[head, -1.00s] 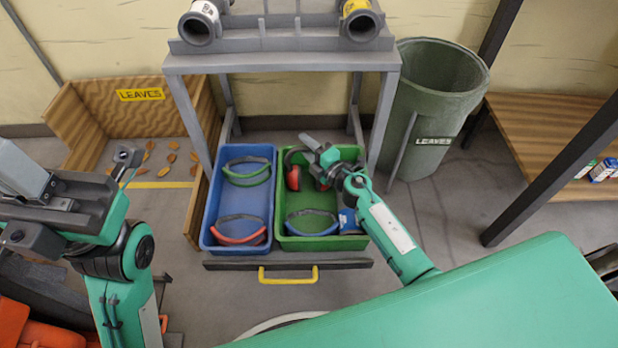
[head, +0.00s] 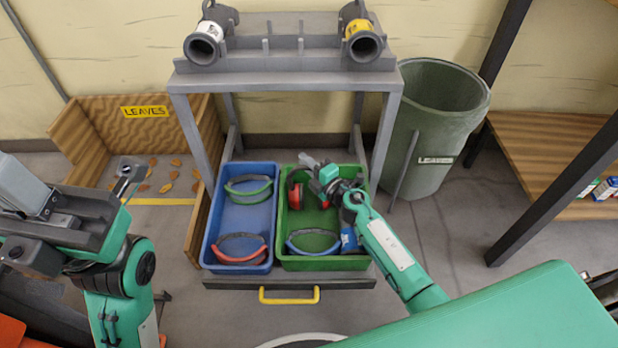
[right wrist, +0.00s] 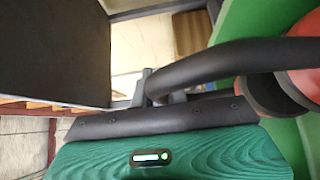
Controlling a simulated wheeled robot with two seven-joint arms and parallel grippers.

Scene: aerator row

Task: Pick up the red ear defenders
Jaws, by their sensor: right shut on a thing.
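The red ear defenders (head: 296,193) are at the back left of the green bin, their dark headband partly hidden by my gripper. My right gripper (head: 313,164) is over the back of this bin, shut on the headband. In the right wrist view, the black headband (right wrist: 225,65) runs to the finger area (right wrist: 150,90), and a red cup (right wrist: 300,80) shows at the right edge. My left gripper (head: 70,215) is at the left, away from the bins and apparently empty; its finger gap is unclear.
The green bin (head: 325,264) also holds blue ear defenders (head: 313,242) and a blue item (head: 349,238). The blue bin (head: 212,225) holds green and red-orange ear defenders (head: 240,252). A grey stand (head: 285,82) rises behind. A green barrel (head: 430,125) stands right.

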